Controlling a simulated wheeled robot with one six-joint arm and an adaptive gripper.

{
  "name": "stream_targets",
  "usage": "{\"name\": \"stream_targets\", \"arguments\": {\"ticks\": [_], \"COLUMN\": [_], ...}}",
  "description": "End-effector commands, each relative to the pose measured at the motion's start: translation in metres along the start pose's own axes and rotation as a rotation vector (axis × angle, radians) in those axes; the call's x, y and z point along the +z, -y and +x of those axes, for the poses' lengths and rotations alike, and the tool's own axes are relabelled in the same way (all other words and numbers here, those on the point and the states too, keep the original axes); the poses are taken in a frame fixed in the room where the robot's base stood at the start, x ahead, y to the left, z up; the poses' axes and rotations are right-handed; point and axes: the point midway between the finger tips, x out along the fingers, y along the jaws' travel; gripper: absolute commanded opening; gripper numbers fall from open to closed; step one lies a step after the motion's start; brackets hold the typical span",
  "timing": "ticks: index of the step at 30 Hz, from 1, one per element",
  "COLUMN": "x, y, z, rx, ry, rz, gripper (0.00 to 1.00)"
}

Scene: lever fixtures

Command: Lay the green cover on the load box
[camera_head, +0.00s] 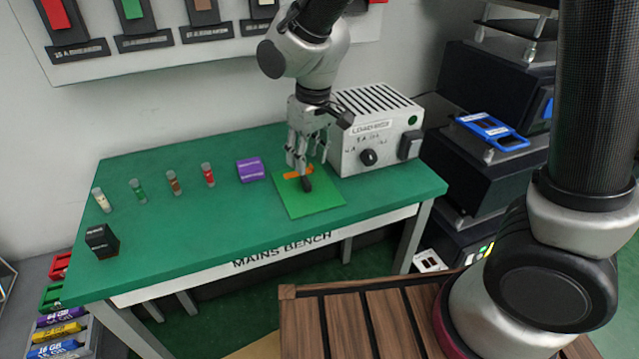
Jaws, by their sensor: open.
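The green cover (318,203) is a flat bright green square lying on the bench (240,218), in front of the load box. An orange piece (291,175) and a dark upright part, perhaps its handle, show on it, partly hidden by my fingers. The load box (375,132) is a light grey case with a slotted top, a black knob and a label, at the back right of the bench. Its top is bare. My gripper (303,172) points down over the back part of the cover, open, with its fingers around or just above the orange piece; contact cannot be told.
A purple block (250,169) lies left of the cover. Several small coloured tubes (173,183) stand further left, with a black box (102,241) near the left front edge. Dark equipment (485,150) stands right of the bench. The front middle is clear.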

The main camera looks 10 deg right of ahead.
Motion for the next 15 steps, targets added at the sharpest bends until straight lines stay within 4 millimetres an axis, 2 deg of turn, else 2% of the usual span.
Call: {"name": "stream_targets", "arguments": {"ticks": [12,15], "x": [0.004,0.004], "y": [-0.003,-0.003], "z": [0.059,0.068], "rx": [0.001,0.001], "ry": [0.007,0.005], "rz": [0.003,0.003], "gripper": [0.41,0.41]}}
